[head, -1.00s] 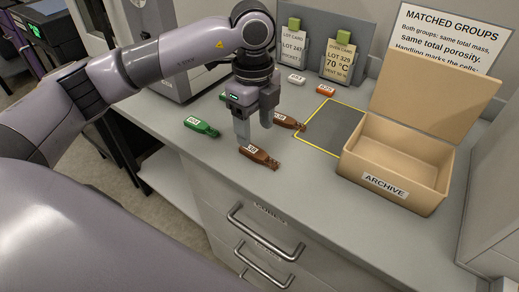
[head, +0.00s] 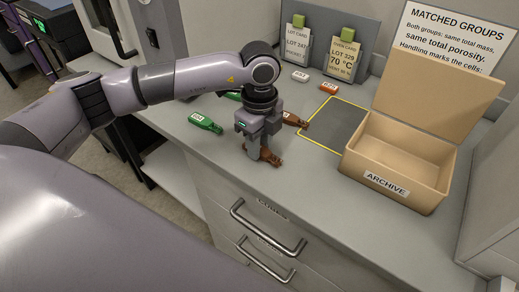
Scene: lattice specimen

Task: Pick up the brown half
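A brown half (head: 272,160) lies near the counter's front edge, partly hidden by my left gripper. My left gripper (head: 258,152) points down with its fingertips low at this brown half. Whether the fingers are closed on it or still apart does not show. A second brown half (head: 293,120) lies just behind and to the right, partly covered by the same gripper. My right gripper is not in view.
A green piece (head: 205,123) lies left of the gripper; another green bit shows behind the arm. A white piece (head: 300,76) and an orange piece (head: 328,87) lie farther back. An open ARCHIVE box (head: 385,187) stands right, beside a yellow-edged dark mat (head: 335,124).

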